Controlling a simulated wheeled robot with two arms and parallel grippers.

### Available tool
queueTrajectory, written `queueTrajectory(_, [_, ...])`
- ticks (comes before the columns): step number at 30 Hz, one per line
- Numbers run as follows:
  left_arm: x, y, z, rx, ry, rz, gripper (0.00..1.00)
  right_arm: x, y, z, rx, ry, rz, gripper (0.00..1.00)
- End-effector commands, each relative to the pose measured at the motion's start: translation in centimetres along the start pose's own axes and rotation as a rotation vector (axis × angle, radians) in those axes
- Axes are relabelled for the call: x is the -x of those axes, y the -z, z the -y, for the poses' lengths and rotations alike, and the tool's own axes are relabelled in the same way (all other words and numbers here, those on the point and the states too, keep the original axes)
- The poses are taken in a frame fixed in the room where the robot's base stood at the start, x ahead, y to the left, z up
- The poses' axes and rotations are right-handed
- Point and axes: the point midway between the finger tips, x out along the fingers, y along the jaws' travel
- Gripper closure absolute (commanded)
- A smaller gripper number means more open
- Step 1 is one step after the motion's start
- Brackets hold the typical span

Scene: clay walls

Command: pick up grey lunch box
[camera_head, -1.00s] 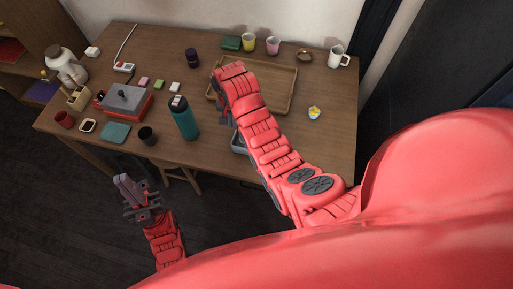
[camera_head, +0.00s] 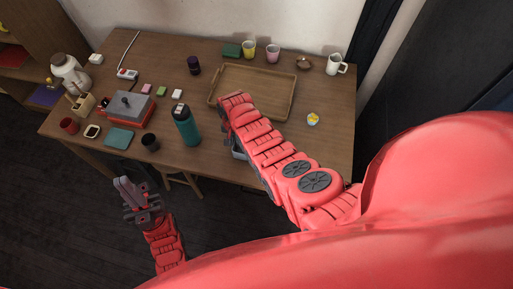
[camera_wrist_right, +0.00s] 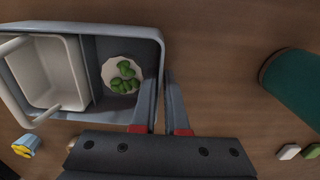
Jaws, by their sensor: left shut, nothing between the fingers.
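The grey lunch box (camera_wrist_right: 85,28) is in the upper left of the right wrist view. It holds a white inner container (camera_wrist_right: 45,75) and a small white cup of green pieces (camera_wrist_right: 123,75). In the head view only a sliver of the box (camera_head: 238,151) shows beside my right arm, near the table's front edge. My right gripper (camera_wrist_right: 160,85) is over the box's side wall, one finger inside and one outside. The fingers look apart, with a narrow gap beside the wall. My left gripper (camera_head: 125,185) is shut and empty in front of the table.
A teal bottle (camera_head: 187,127) stands left of my right arm, and also shows in the right wrist view (camera_wrist_right: 298,82). A wooden tray (camera_head: 275,73) lies behind the arm. A yellow-and-blue item (camera_head: 313,119) lies to the right. A dark cup (camera_head: 150,142) stands near the front edge.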

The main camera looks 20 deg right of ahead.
Motion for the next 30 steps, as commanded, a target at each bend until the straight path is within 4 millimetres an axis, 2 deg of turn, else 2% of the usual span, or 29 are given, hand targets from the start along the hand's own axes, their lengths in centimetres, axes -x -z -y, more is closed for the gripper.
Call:
queueTrajectory(13, [-0.14, 0.02, 0.0, 0.0, 0.0, 0.0, 1.0, -0.82, -0.12, -0.12, 0.0, -0.001, 0.001, 0.89])
queueTrajectory(15, [-0.15, 0.02, 0.01, 0.0, 0.0, 0.0, 1.0, -0.82, -0.12, -0.12, 0.0, -0.001, 0.001, 1.0])
queueTrajectory(16, [-0.14, 0.02, 0.01, 0.0, 0.0, 0.0, 1.0, -0.82, -0.12, -0.13, 0.0, -0.001, 0.001, 1.0])
queueTrajectory(30, [-0.14, 0.02, 0.01, 0.0, 0.0, 0.0, 1.0, -0.8, -0.11, -0.12, 0.0, -0.001, 0.001, 1.0])
